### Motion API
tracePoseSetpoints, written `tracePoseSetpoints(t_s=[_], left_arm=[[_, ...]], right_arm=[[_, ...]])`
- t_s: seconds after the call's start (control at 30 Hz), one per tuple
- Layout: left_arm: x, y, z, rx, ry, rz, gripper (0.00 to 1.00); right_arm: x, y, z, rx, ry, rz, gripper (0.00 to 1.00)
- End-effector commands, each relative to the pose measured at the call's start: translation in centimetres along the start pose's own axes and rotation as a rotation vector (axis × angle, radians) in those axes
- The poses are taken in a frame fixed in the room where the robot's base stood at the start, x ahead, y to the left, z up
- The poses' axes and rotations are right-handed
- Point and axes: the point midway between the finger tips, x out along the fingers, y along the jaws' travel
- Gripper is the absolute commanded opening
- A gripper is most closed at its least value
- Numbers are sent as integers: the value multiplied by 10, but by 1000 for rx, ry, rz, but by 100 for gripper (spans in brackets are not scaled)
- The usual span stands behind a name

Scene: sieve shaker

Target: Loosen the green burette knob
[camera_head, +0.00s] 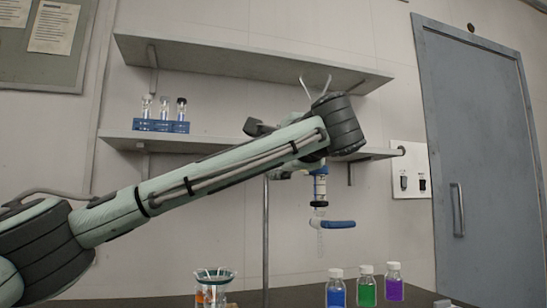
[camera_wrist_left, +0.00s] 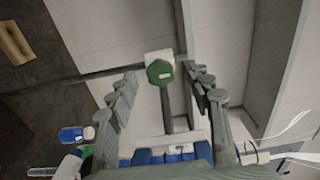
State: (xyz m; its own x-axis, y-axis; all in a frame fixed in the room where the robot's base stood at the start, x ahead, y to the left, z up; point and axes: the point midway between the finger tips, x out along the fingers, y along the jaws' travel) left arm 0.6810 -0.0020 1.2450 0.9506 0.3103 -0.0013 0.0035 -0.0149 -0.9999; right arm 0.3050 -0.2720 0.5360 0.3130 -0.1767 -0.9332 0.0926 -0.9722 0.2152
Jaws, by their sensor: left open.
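The green knob (camera_wrist_left: 160,71) is a hexagonal head in the left wrist view, in front of a white block (camera_wrist_left: 158,57). A grey rod (camera_wrist_left: 167,110) runs down from it in the picture. My left gripper (camera_wrist_left: 160,74) is open, one finger on each side of the knob, with visible gaps on both sides. In the head view my left arm crosses in front of the burette stand's rod (camera_head: 265,235); the green knob and the left fingertips are hidden there. The burette (camera_head: 320,186) hangs upright with a blue handle (camera_head: 332,224) near its lower end. My right gripper is not in view.
Capped bottles of blue (camera_head: 336,290), green (camera_head: 367,289) and purple (camera_head: 394,285) liquid stand on the dark bench. A beaker-like vessel (camera_head: 214,288) stands left of them. A blue vial rack (camera_head: 160,126) sits on the lower wall shelf behind my arm.

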Motion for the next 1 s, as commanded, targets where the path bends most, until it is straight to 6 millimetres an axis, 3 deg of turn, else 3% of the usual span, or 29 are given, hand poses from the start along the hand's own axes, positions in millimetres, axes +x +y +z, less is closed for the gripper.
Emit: tracePoseSetpoints(t_s=[0.4, 0.6, 1.0], left_arm=[[-89, -1, -1, 0, 4, -3, 50], [-105, -1, 0, 1, 3, -5, 50], [-107, 0, 0, 0, 1, 0, 50]], right_arm=[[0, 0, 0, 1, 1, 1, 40], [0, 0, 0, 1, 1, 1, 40], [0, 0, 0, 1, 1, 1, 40]])
